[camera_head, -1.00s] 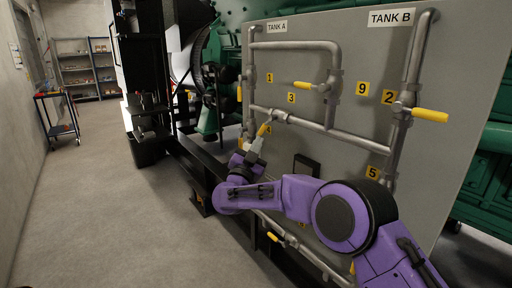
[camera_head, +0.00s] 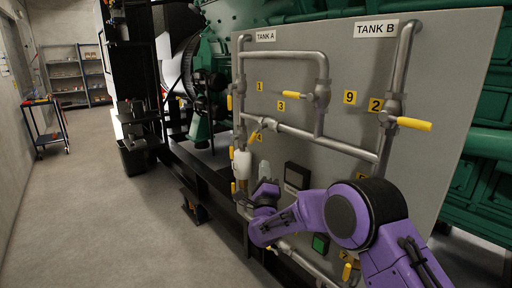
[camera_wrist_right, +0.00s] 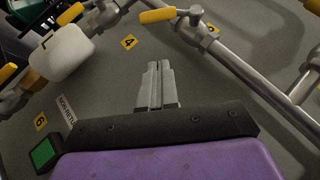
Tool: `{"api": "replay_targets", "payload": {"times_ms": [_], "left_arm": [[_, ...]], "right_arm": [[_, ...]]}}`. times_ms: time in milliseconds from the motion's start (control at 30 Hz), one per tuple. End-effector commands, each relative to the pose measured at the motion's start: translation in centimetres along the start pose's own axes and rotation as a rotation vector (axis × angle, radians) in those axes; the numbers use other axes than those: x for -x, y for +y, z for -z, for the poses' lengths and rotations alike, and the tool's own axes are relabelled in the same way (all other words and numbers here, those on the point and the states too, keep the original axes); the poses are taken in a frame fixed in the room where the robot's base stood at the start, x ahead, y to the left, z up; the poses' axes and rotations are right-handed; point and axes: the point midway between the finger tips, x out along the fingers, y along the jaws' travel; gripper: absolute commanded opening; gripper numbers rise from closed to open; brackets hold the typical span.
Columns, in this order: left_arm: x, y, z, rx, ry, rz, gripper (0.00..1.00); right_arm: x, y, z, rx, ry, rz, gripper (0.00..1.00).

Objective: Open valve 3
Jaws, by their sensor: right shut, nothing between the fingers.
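Valve 3 is on the upright pipe right of the yellow "3" label (camera_head: 281,105). Its yellow handle (camera_head: 297,95) points left, about level and across the pipe, in the head view. My right gripper (camera_head: 264,168) is lower and to the left of it, in front of the grey panel below the "4" label (camera_head: 259,138). In the right wrist view its two fingers (camera_wrist_right: 158,68) are together, with nothing between them. They are apart from the yellow handle (camera_wrist_right: 157,15) near the "4" label (camera_wrist_right: 129,41). My left gripper is not in view.
The grey panel (camera_head: 452,75) carries pipes and other yellow-handled valves, one by the "2" label (camera_head: 375,105). A green button (camera_head: 320,243) is below.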

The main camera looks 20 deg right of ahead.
Motion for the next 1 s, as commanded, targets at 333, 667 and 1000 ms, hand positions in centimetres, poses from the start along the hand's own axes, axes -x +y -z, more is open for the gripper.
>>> {"api": "replay_targets", "payload": {"times_ms": [333, 667, 1000], "left_arm": [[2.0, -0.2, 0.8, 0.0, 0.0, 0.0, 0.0], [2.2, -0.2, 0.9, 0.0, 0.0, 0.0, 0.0], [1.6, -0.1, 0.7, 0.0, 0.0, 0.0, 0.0]], "right_arm": [[-6.5, -0.2, -1.6, -0.001, 0.0, 0.001, 0.0], [-7.6, 0.0, -2.9, 0.001, 0.0, 0.0, 0.0], [-7.6, 0.0, -2.2, -0.002, 0.008, 0.014, 0.0]]}}
